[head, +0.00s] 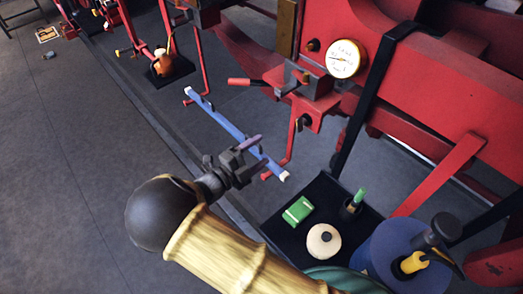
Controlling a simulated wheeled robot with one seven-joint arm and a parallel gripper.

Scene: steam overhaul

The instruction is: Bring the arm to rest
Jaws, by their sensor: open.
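My gripper (257,156) is near the middle of the head view, at the end of my dark wrist and yellow arm. Its two fingers point right and are apart, with nothing clearly held between them. A long blue bar with pale ends (226,122) runs diagonally behind the gripper. The fingers overlap it in the picture, and I cannot tell whether they touch it. My arm comes up from the bottom edge and hides part of the floor and the black mat.
A red machine frame with a white gauge (343,58) and a red-handled lever (246,82) stands right. A black mat (285,228) holds a green block (298,210) and a cream round lid (323,240). A blue round thing (385,245) is beside it. The left floor (70,180) is mostly clear.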

